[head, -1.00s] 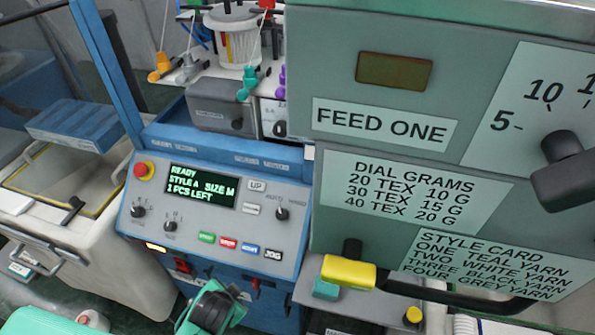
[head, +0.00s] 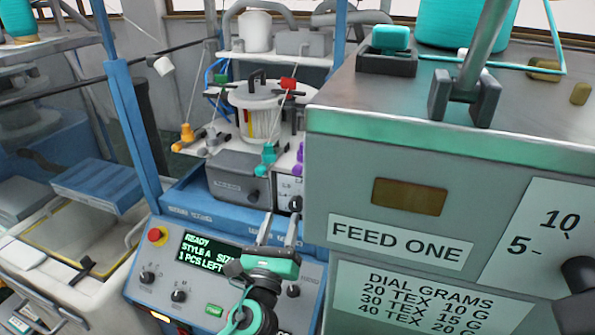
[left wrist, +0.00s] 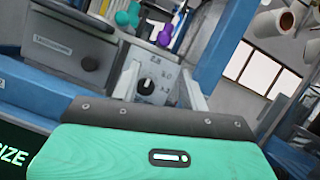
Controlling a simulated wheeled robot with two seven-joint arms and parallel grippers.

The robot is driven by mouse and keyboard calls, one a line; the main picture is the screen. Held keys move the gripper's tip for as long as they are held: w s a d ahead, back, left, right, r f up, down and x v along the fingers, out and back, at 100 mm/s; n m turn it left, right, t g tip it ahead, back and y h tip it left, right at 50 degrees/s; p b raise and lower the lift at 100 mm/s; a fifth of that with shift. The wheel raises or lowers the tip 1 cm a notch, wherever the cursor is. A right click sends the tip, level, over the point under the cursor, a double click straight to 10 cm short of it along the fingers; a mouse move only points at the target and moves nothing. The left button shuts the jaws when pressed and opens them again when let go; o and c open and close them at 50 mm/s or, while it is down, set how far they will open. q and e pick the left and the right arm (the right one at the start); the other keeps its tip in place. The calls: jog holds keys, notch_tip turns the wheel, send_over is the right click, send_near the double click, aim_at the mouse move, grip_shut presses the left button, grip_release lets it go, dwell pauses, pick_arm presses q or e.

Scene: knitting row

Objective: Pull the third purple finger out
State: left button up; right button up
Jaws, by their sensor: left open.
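A purple finger (head: 299,158) shows at the back, partly hidden by the grey-green cabinet's left edge. In the left wrist view a purple piece (left wrist: 164,37) stands behind the box with a numbered dial. I cannot tell which purple finger is the third. My left gripper (head: 281,222) is above the control panel, in front of and below the dial box. Its two pale jaws are apart, with nothing between them; in the left wrist view they (left wrist: 158,78) frame the dial. My right gripper is not in view.
A grey box (head: 238,177) stands left of the dial box (head: 289,190). The large cabinet (head: 340,190) blocks the right side. A blue post (head: 127,120) rises at left.

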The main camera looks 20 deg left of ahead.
aim_at(296, 174)
pick_arm(q)
jog(key=shift+m, duration=0.4)
jog(key=p+x, duration=0.1)
jog(key=x, duration=0.3)
jog(key=p+x, duration=0.2)
jog(key=x, duration=0.2)
jog(key=d+p+x, duration=0.1)
jog(key=p+x, duration=0.1)
jog(key=x, duration=0.3)
jog(key=shift+s+a+r, duration=0.1)
jog(key=shift+r, duration=0.3)
jog(key=shift+w+r, duration=0.1)
jog(key=shift+w, duration=0.4)
grip_shut()
